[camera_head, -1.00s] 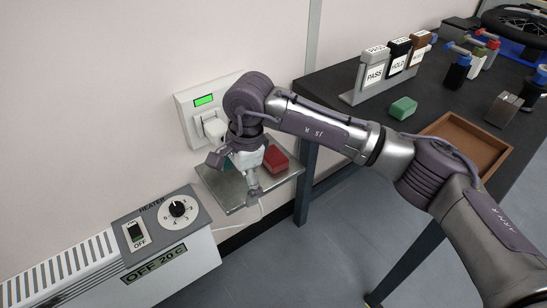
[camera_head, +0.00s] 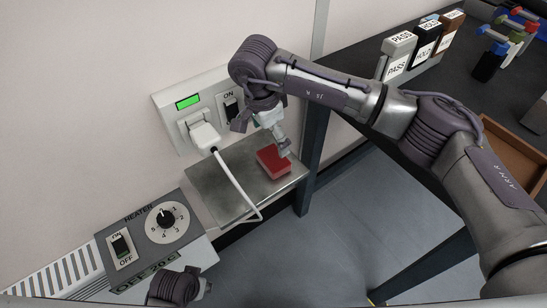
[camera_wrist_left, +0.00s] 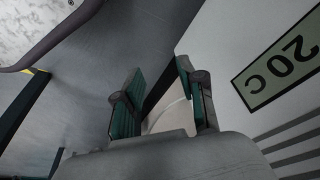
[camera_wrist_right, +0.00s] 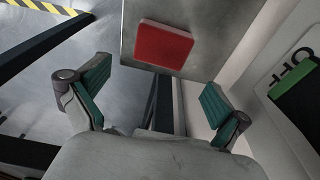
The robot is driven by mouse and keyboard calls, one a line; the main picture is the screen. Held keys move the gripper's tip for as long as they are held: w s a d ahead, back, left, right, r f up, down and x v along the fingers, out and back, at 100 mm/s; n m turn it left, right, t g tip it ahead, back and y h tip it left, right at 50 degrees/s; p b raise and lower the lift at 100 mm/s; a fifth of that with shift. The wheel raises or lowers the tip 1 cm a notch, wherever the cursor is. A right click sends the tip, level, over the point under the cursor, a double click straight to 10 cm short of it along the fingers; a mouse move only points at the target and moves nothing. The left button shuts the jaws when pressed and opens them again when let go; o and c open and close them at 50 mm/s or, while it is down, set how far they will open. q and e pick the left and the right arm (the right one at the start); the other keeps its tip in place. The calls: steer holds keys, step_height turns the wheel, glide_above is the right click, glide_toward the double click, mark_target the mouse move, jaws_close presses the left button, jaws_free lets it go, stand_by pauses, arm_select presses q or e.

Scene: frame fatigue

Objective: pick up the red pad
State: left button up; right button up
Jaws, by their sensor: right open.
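The red pad (camera_head: 273,161) lies flat on a small metal wall shelf (camera_head: 222,192). In the right wrist view the red pad (camera_wrist_right: 163,46) lies beyond the fingertips, between their lines. My right gripper (camera_head: 264,133) is above the shelf at the pad's wall side; one finger overlaps the pad's edge in the head view. Its fingers stand wide apart and empty in the right wrist view (camera_wrist_right: 155,92). My left gripper (camera_wrist_left: 160,88) has its fingers apart with nothing held, beside the heater. Its wrist shows at the bottom of the head view; its fingers are mostly hidden there.
A white plug (camera_head: 203,137) sits in the wall socket; its cable (camera_head: 237,183) hangs across the shelf. The heater (camera_head: 150,245) is at the lower left. A dark table with PASS and HOLD blocks (camera_head: 397,53) and a brown tray (camera_head: 512,155) is right.

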mark_target(273, 157)
steer(key=f, duration=0.3)
steer(key=shift+w+d+f, duration=0.2)
steer(key=shift+w+f, duration=0.05)
steer(key=shift+f, duration=0.05)
step_height(273, 157, down, 5)
steer(key=shift+w+r+b, duration=0.1)
steer(key=shift+b, duration=0.25)
steer(key=shift+d+f, duration=0.1)
steer(key=shift+f, duration=0.15)
steer(key=shift+c, duration=0.5)
arm_select(q)
step_height(273, 157, up, 3)
steer(key=shift+w+f, duration=0.15)
arm_select(e)
steer(key=c, duration=0.6)
steer(key=shift+r, duration=0.1)
steer(key=shift+c, duration=0.2)
